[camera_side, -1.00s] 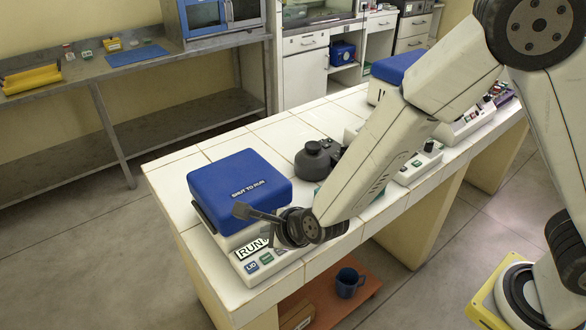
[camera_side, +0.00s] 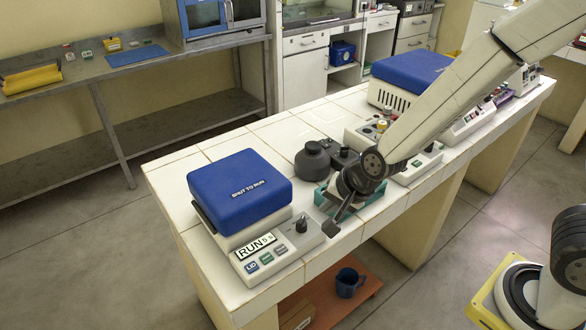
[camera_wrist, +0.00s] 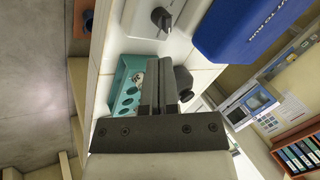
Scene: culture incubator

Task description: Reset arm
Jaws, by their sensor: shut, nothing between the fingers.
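My gripper (camera_side: 336,222) hangs over the front part of the tiled bench, right of the blue-lidded device (camera_side: 240,188). Its fingers are shut with nothing between them, as the wrist view also shows (camera_wrist: 158,75). The device's lid is down, and its front panel reads RUN (camera_side: 256,246). A dark knob (camera_side: 302,223) stands on that panel. A teal rack with holes (camera_wrist: 127,90) lies beside the fingers in the wrist view. In the side view it is partly hidden behind my gripper.
Dark rounded items (camera_side: 313,160) stand behind my gripper. Small panelled devices (camera_side: 419,163) and a second blue-lidded machine (camera_side: 410,70) stand farther right on the bench. A blue mug (camera_side: 348,284) sits on the orange shelf below. Bench tiles left of the dark items are clear.

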